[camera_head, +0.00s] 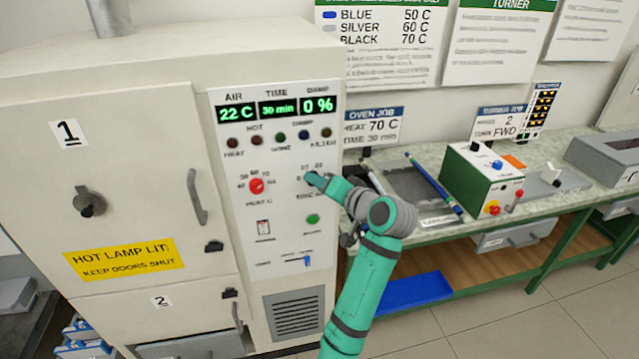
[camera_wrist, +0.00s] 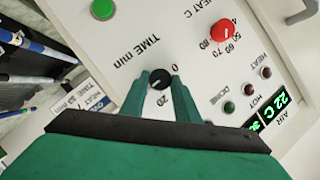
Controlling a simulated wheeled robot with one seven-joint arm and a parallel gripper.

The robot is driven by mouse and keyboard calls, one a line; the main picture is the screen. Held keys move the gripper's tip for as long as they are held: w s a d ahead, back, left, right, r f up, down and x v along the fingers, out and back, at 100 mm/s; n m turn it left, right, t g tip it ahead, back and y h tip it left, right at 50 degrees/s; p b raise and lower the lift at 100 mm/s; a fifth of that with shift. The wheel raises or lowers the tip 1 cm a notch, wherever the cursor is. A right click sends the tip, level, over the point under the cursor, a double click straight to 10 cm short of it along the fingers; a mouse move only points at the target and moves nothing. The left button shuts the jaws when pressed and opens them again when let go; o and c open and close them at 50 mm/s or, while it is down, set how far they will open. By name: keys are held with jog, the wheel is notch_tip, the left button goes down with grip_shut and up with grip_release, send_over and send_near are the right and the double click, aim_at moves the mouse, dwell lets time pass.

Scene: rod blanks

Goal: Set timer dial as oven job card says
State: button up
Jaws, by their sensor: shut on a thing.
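The oven job card (camera_head: 373,127) stands right of the oven and reads HEAT 70 C, TIME 30 min. The oven panel's time display (camera_head: 279,109) reads 30 min. The black timer dial (camera_wrist: 160,79) shows in the wrist view between my fingers, with marks 0 and 20 visible and the rest hidden. My gripper (camera_head: 311,180) is shut on the timer dial; in the wrist view its green fingers (camera_wrist: 161,84) lie on both sides of the dial. In the head view my gripper covers the dial.
The red heat dial (camera_head: 257,186) is left of my gripper, and a green button (camera_head: 313,219) is below it. A blue-handled slider (camera_head: 307,260) is lower on the panel. Oven door 1 (camera_head: 130,150) looks shut. A bench (camera_head: 590,150) with a green-and-white turner box (camera_head: 481,178) stands at right.

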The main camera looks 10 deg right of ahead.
jog(key=o, duration=1)
jog(key=shift+a, duration=0.1)
jog(key=v, duration=1.1)
jog(key=shift+w, duration=0.1)
